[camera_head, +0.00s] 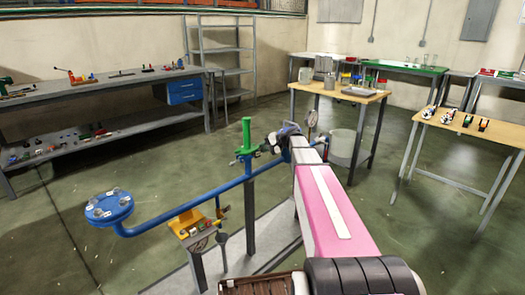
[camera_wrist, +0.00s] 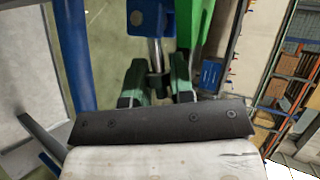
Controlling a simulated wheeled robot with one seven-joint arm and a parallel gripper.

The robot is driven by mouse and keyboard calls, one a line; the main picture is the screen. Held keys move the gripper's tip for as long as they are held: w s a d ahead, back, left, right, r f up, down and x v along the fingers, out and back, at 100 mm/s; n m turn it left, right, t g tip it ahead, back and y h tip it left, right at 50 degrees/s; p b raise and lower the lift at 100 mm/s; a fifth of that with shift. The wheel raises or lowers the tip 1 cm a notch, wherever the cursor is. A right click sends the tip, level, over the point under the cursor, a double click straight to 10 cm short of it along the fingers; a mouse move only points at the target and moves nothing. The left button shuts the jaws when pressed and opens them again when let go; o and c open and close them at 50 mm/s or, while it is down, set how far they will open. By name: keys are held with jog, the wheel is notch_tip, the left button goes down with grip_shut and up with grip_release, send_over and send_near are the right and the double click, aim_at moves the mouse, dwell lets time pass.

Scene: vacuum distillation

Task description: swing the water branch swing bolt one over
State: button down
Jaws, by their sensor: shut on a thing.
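In the wrist view, a swing bolt shows as a metal rod (camera_wrist: 155,52) with a dark nut at its lower end. It hangs below a blue lug (camera_wrist: 147,17), beside a green part (camera_wrist: 196,28). My gripper (camera_wrist: 158,88) has its two green-padded fingers on either side of the dark nut and is shut on it. In the head view, my gripper (camera_head: 283,138) is at the right end of the blue pipe (camera_head: 190,208), near the green valve (camera_head: 246,138). The bolt itself is too small and covered to make out there.
The blue pipe's left end carries a round blue flange (camera_head: 108,207). A yellow part (camera_head: 186,222) stands on a small stand below the pipe. A wooden table (camera_head: 345,94) with containers is behind, and a grey workbench (camera_head: 100,88) is at left. Open floor lies between them.

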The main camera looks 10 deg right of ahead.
jog(key=shift+s+a+r+n+t+h, duration=0.15)
jog(key=shift+r+n+t+h, duration=0.15)
jog(key=shift+r+n+h, duration=0.4)
jog(key=shift+f, duration=0.2)
jog(key=c, duration=1.2)
grip_release()
